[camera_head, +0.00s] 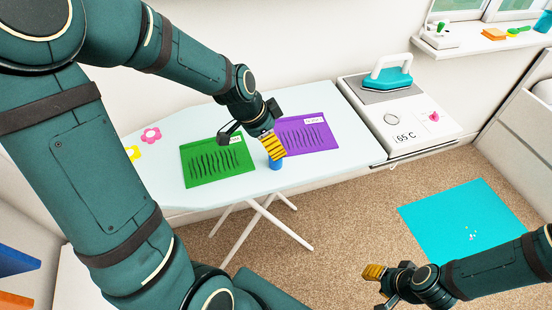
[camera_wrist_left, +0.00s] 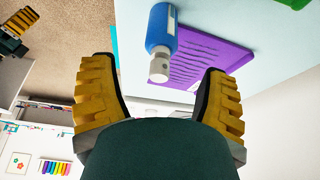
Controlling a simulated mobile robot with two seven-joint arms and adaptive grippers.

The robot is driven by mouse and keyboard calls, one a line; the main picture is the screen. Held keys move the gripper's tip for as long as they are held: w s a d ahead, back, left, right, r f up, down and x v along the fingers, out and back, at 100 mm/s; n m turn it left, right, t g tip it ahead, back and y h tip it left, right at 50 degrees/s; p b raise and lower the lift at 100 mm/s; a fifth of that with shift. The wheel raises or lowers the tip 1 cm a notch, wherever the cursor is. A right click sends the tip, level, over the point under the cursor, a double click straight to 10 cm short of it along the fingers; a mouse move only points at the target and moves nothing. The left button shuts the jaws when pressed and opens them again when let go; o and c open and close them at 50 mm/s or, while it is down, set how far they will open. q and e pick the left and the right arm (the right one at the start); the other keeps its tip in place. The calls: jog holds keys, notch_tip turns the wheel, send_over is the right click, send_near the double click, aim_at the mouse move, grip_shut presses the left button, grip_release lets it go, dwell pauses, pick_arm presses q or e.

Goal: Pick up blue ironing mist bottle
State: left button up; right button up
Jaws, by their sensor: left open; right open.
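The blue ironing mist bottle (camera_head: 275,163) stands near the front edge of the ironing board, mostly hidden behind my left gripper's yellow finger. In the left wrist view the blue bottle (camera_wrist_left: 161,27) with its white cap shows whole, ahead of and between the two fingers. My left gripper (camera_head: 254,141) is open and empty above the board, close over the bottle; its spread yellow fingers also show in the left wrist view (camera_wrist_left: 160,80). I see no contact with the bottle. My right gripper (camera_head: 382,283) is open and empty, low at the right over the carpet.
A green sheet (camera_head: 215,165) and a purple sheet (camera_head: 308,134) lie flat on the ironing board (camera_head: 190,120). A teal iron (camera_head: 388,80) rests on the white stand at the board's right end. A cyan mat (camera_head: 455,215) lies on the carpet.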

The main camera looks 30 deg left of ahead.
pick_arm(q)
jog(key=shift+b+x, duration=0.7)
jog(key=shift+x, duration=2.25)
grip_shut()
